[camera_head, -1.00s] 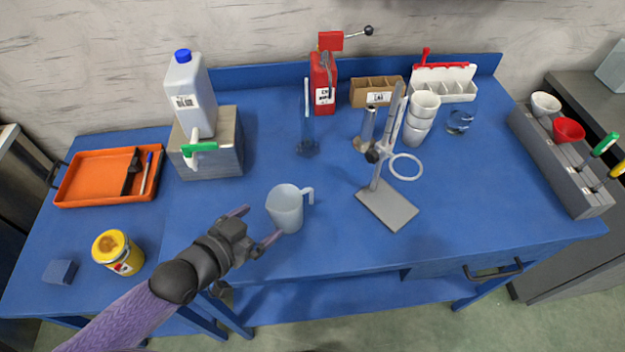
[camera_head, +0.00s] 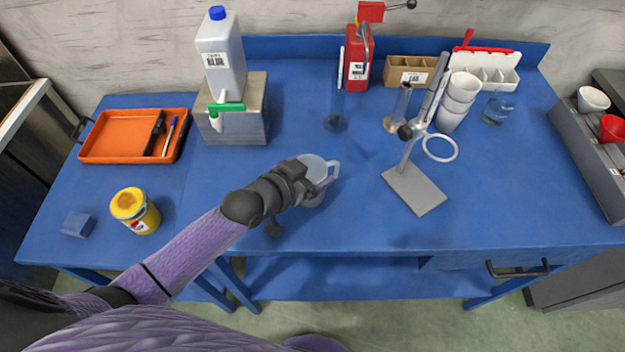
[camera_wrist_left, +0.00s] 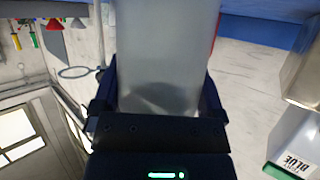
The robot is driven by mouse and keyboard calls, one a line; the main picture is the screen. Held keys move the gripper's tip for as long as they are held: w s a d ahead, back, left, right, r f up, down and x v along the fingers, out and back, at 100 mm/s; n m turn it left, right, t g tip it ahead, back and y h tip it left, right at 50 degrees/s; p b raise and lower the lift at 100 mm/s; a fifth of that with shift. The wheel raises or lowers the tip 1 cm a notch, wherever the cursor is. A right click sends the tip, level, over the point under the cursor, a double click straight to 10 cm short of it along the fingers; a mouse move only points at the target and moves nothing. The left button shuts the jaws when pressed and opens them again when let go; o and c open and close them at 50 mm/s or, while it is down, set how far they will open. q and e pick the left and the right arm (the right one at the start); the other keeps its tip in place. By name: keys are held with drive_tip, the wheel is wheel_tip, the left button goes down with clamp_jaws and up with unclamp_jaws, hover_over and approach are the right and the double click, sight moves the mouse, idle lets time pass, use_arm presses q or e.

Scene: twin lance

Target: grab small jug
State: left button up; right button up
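The small jug (camera_head: 316,166) is a translucent pale grey-blue cup with a handle on its right side, upright at the middle of the blue table. My left gripper (camera_head: 313,185) is at the jug's near left side in the head view and hides much of its body. In the left wrist view the jug (camera_wrist_left: 165,55) fills the space between the two dark fingers (camera_wrist_left: 160,95), one on each side. Any gap between fingers and jug is too small to make out. My right gripper is in neither view.
A bottle (camera_head: 221,55) on a metal block (camera_head: 240,130), an orange tray (camera_head: 115,150) and a yellow jar (camera_head: 143,218) are left. The table front right of the jug is clear.

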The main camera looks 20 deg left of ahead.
use_arm(q)
drive_tip(key=shift+c, duration=1.4)
